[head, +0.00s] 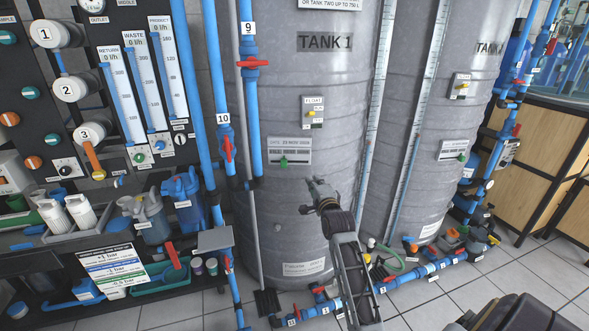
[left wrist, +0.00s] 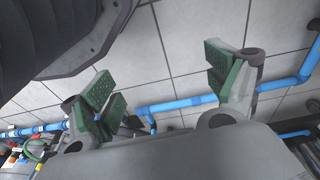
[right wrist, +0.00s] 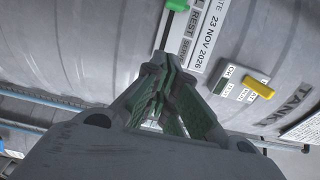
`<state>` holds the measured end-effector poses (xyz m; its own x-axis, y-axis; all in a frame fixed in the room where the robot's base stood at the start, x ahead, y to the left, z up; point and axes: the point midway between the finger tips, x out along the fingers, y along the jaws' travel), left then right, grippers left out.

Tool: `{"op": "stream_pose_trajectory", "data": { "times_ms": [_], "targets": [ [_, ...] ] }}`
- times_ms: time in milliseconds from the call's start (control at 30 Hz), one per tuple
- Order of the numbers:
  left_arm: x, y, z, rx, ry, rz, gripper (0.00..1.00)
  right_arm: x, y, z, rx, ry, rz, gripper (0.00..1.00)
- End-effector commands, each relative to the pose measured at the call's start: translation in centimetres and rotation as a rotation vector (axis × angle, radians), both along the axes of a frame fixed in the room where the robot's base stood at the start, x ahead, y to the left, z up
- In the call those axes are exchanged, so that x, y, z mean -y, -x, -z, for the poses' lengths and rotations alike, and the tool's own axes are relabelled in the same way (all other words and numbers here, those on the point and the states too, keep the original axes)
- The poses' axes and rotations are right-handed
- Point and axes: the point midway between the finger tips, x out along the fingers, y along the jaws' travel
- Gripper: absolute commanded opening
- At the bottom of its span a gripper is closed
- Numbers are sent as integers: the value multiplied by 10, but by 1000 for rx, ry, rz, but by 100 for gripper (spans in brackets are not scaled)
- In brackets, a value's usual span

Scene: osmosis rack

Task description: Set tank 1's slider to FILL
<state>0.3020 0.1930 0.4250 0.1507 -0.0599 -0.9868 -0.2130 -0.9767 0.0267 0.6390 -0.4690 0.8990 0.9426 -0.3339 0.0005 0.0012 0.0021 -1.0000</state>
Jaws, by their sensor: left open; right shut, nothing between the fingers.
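Tank 1 (head: 350,150) is the large grey ribbed tank in the middle of the head view, with its TANK 1 label. On its front is a light slider plate (head: 290,143), dated 23 NOV 2026, with a green knob (head: 284,161). In the right wrist view the green knob (right wrist: 177,5) is at the top edge; REST is readable beside it, and FILL is not. My right gripper (right wrist: 160,75) is shut and empty, fingertips close to the plate's lower end; touching cannot be told. In the head view it (head: 310,183) is below right of the knob. My left gripper (left wrist: 160,72) is open and empty above the floor.
A float switch plate with a yellow knob (head: 312,114) sits above the slider plate. A blue pipe (head: 252,110) with red valve handles runs up left of it. Tank 2 (head: 425,130) stands to the right. Blue pipes (head: 415,273) run along the floor.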

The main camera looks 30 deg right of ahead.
Motion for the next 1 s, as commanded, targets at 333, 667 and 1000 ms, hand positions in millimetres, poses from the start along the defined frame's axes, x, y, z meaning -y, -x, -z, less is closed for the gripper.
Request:
{"op": "stream_pose_trajectory", "data": {
  "times_ms": [333, 667, 1000],
  "targets": [
    [0, 0, -1, -1, 0, 0, 88, 1, -3, 0, -1, 2, -1, 0],
    [1, 1, -8, -7, 1, 3, 88, 8, -24, 0, 0, 2, -1, 0],
    [4, -3, -28, -7, 6, 6, 88, 19, -54, 0, -1, 3, -1, 0]
  ]
}}
